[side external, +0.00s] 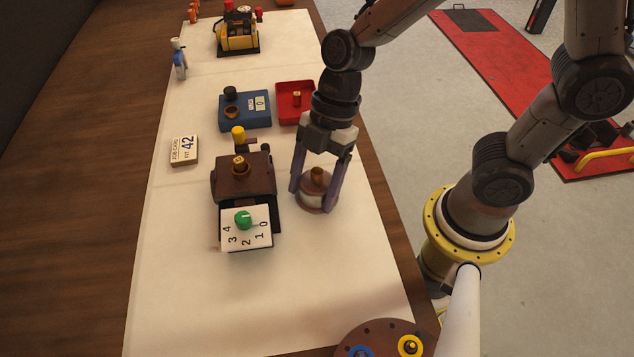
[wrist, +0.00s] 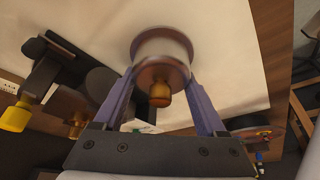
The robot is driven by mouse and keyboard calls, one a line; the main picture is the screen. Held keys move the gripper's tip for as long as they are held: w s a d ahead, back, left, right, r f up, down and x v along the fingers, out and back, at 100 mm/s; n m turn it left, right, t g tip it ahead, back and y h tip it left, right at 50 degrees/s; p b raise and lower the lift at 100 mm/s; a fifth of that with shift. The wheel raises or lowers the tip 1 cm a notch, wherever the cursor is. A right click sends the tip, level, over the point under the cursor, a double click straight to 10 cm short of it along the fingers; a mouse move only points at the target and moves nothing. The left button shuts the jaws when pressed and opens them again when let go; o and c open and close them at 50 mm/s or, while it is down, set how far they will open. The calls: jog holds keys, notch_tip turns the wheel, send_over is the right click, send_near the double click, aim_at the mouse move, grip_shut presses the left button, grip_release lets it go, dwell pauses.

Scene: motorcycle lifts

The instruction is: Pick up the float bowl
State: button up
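The float bowl (side external: 316,196) appears to be the round pale metal cup with a copper-brown top and a brass knob, upright on the white mat. My gripper (side external: 314,198) points down over it, with its purple fingers apart on either side of the bowl. In the wrist view the bowl (wrist: 162,50) shows between the fingertips (wrist: 160,78), its knob toward the palm. The bowl looks blurred there while the fingers look sharp. The fingers are very near its sides; contact is not clear.
Left of the bowl stands a brown carburettor-like body (side external: 243,180) beside a numbered dial plate (side external: 246,228) with a green knob. Behind are a red tray (side external: 283,113) and a blue box (side external: 233,122). A job card block (side external: 184,150) lies left. The front mat is clear.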

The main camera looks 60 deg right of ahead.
jog(key=c, duration=0.5)
jog(key=shift+r, duration=0.15)
jog(key=shift+c, duration=0.2)
